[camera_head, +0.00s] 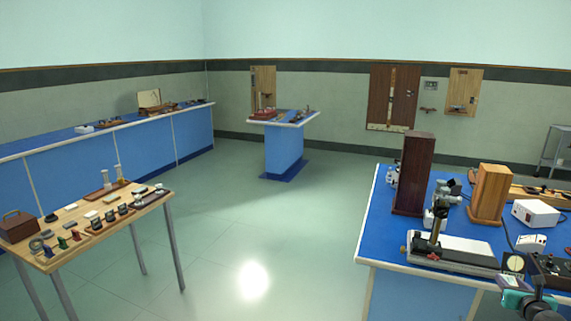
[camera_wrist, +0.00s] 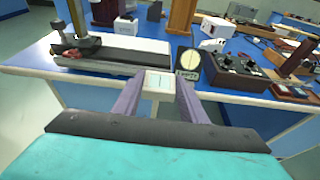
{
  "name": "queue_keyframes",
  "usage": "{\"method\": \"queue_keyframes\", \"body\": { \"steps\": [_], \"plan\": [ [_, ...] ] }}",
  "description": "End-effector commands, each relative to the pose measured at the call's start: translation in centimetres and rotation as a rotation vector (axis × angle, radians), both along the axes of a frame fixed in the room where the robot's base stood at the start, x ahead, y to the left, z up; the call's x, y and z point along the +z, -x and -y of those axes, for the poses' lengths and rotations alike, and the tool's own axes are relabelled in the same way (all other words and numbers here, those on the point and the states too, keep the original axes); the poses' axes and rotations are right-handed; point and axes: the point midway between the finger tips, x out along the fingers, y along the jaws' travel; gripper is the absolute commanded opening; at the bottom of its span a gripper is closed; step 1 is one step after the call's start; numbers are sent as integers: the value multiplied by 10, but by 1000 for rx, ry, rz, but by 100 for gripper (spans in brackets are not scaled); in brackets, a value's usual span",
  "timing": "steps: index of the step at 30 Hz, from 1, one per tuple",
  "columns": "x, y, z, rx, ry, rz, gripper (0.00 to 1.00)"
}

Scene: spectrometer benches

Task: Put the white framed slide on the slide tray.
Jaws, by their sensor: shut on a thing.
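My gripper (camera_wrist: 158,88) is shut on the white framed slide (camera_wrist: 158,80), a small pale square between the tips of its two purple fingers. It is at the front edge of the right blue bench (camera_wrist: 105,73). In the head view my gripper (camera_head: 512,282) is at the bottom right, and the slide is too small there to make out clearly. I cannot tell for sure which thing is the slide tray; a long brown tray (camera_head: 124,216) with several small pieces is on the wooden table at the left.
A round cream dial on a dark mount (camera_wrist: 189,62) stands just beyond my gripper. A white-topped instrument (camera_head: 455,251) is to its left and a dark control box (camera_wrist: 243,70) to its right. Open floor (camera_head: 270,235) lies between the right bench and the wooden table (camera_head: 62,261).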

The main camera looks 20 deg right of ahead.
Motion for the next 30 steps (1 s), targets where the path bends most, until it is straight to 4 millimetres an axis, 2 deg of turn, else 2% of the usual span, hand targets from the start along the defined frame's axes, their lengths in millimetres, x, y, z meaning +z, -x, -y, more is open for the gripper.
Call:
{"method": "queue_keyframes", "body": {
  "steps": [2, 14, 20, 30],
  "plan": [
    [0, -1, -1, 1, 0, 0, 16],
    [0, -51, -34, 75, 0, 0, 16],
    [0, -82, -56, 123, 0, 0, 16],
    [0, -161, -129, 258, 0, 0, 16]
  ]
}}
